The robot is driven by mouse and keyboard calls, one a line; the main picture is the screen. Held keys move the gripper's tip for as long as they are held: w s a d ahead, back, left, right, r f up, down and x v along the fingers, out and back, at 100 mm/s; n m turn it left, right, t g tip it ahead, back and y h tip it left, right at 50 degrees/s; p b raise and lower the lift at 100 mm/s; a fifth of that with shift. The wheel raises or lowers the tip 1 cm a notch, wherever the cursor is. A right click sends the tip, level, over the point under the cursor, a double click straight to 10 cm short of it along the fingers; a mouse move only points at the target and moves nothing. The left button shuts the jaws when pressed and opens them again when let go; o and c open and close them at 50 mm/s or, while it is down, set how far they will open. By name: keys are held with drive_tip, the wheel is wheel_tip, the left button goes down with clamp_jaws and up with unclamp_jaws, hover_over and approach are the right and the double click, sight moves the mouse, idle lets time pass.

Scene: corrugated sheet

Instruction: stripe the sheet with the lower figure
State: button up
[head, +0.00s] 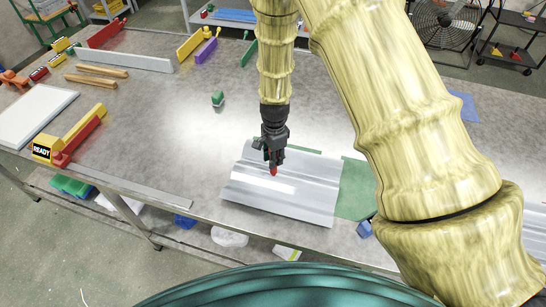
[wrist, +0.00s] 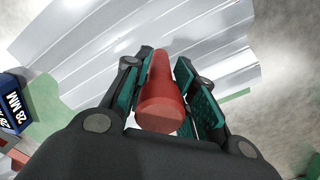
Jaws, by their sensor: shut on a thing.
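My gripper (head: 273,155) is shut on a red cylindrical stick (wrist: 161,100), whose round end faces the wrist camera. In the head view the red tip (head: 273,171) points down over the corrugated sheet (head: 310,190); I cannot tell whether it touches. The sheet is silvery, with parallel ridges, and fills the top of the wrist view (wrist: 105,35). A pale band on it may be glare or paint. A dark blue block (wrist: 12,100) reading "28 MM" is at the wrist view's left edge. A red and white thing below it is cut off, and I see no second figure.
Green matting (head: 353,190) shows beside the sheet. A small blue block (head: 365,229) is at the table's front edge. A yellow block reading "READY" (head: 42,150), a red bar (head: 80,138) and a white board (head: 35,112) lie left. The table between is mostly clear, with a small green piece (head: 217,98).

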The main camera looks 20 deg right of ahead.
drive_tip(key=shift+f, duration=0.2)
idle(0.3)
drive_tip(key=shift+s+d, duration=0.15)
drive_tip(key=shift+d, duration=0.1)
drive_tip(key=shift+s+d, duration=0.2)
drive_tip(key=shift+d, duration=0.15)
drive_tip(key=shift+s+d, duration=0.1)
drive_tip(key=shift+s+d, duration=0.3)
drive_tip(key=shift+d, duration=0.2)
drive_tip(key=shift+s+d, duration=0.1)
drive_tip(key=shift+d, duration=0.05)
drive_tip(key=shift+s+d, duration=0.3)
drive_tip(key=shift+d, duration=0.05)
drive_tip(key=shift+s+d+p, duration=0.25)
drive_tip(key=shift+d+p, duration=0.05)
drive_tip(key=shift+d, duration=0.15)
drive_tip(key=shift+s+d, duration=0.15)
drive_tip(key=shift+d, duration=0.05)
idle(0.3)
